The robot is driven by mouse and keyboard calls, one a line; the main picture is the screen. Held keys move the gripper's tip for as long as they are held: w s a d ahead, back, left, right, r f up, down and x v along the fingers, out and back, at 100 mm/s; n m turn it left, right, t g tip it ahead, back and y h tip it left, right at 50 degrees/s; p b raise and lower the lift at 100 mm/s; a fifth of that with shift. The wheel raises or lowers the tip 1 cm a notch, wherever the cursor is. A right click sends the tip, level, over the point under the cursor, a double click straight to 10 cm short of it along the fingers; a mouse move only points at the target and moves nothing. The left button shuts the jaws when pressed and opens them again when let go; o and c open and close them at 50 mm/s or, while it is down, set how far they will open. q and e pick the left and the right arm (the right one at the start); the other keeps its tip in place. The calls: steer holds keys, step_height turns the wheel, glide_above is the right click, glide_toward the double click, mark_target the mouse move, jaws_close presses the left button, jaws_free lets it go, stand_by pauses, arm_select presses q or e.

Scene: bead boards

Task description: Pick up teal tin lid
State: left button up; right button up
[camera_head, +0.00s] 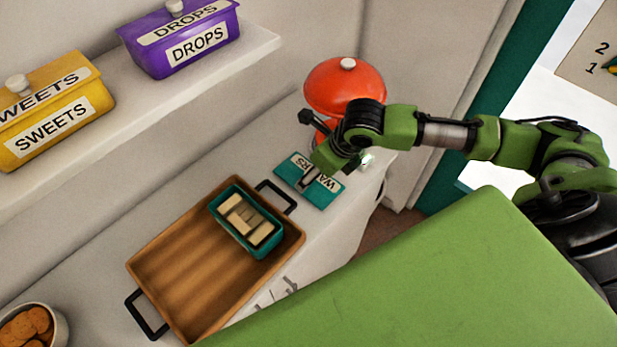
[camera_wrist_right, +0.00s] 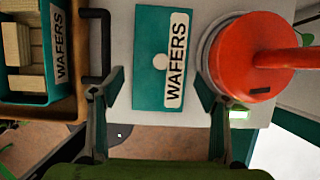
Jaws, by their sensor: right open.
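The teal tin lid (camera_head: 325,196) lies on the pale counter, just beyond the tray's right end. It has a white WAFERS label and a pale round knob, and shows whole in the right wrist view (camera_wrist_right: 150,88). My right gripper (camera_head: 336,170) is above the lid and hides part of it in the head view. In the right wrist view the gripper (camera_wrist_right: 156,92) is open and empty, its fingers spread wider than the lid, on either side of its near end. A teal WAFERS tin (camera_head: 244,240) holding pale wafers stands open in the wooden tray. My left gripper is out of view.
The wooden tray (camera_head: 180,268) with black handles stands left of the lid. A red domed object (camera_head: 343,84) stands close behind it, to its right in the wrist view. A shelf (camera_head: 130,115) above holds a yellow SWEETS tin (camera_head: 52,125) and a purple DROPS tin (camera_head: 185,48).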

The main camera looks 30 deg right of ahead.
steer(key=p+x, duration=0.1)
steer(key=x, duration=0.3)
steer(key=shift+w+f, duration=0.1)
steer(key=shift+w, duration=0.1)
steer(key=c, duration=0.8)
steer(key=shift+o, duration=0.2)
